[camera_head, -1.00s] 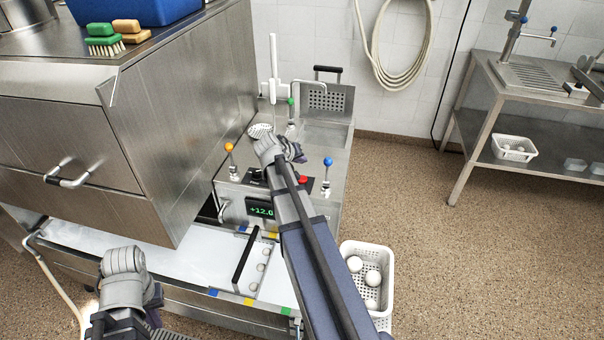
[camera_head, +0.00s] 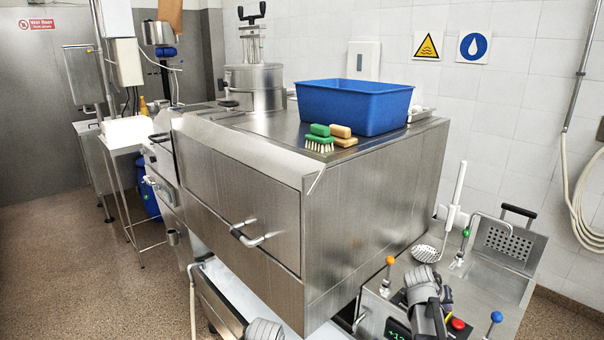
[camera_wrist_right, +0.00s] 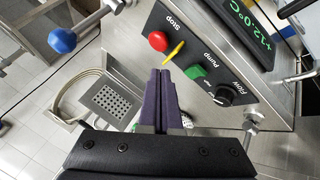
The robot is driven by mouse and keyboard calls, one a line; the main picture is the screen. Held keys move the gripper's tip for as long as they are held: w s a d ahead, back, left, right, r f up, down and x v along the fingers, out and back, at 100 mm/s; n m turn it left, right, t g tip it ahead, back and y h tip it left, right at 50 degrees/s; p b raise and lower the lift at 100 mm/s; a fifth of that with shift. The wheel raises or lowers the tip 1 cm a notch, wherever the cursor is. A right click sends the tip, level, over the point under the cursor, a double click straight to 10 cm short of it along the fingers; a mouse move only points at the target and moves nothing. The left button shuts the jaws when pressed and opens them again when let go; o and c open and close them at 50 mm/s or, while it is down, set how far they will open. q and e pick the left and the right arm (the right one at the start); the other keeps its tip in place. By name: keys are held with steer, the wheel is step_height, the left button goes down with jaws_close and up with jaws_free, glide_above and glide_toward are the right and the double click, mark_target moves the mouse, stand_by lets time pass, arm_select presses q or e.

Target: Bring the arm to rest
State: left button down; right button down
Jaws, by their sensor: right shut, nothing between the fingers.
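My right gripper (camera_wrist_right: 164,78) is shut with nothing between its dark fingers. In the right wrist view its tips point toward a control panel with a red Stop button (camera_wrist_right: 158,41), a green Pump button (camera_wrist_right: 195,73) and a black Flow knob (camera_wrist_right: 233,94). The tips appear apart from the buttons. A grey part of my left arm shows at the bottom edge; the left gripper is out of view.
A large steel cabinet (camera_head: 240,190) fills the middle, carrying a blue tub (camera_head: 355,108), brushes (camera_head: 320,138) and a steel pot (camera_head: 254,86). Orange-knobbed (camera_head: 390,261) and blue-knobbed (camera_head: 496,317) levers flank my right wrist. Open floor (camera_head: 70,260) lies at the left.

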steer(key=s+a+f+n+y, duration=0.1)
steer(key=s+a, duration=0.1)
steer(key=a, duration=0.6)
steer(key=s+a+f+n+g+y+p, duration=0.1)
steer(key=s+a+n+y, duration=0.15)
steer(key=a, duration=0.55)
steer(key=s+a+f+n+y, duration=0.1)
steer(key=s+a, duration=0.1)
steer(key=a, duration=0.7)
steer(key=s+a+n+g+y+p, duration=0.1)
steer(key=s+a+n+g+y, duration=0.1)
steer(key=s+a, duration=1)
steer(key=a+n, duration=0.1)
steer(key=a, duration=0.1)
steer(key=shift+a, duration=0.3)
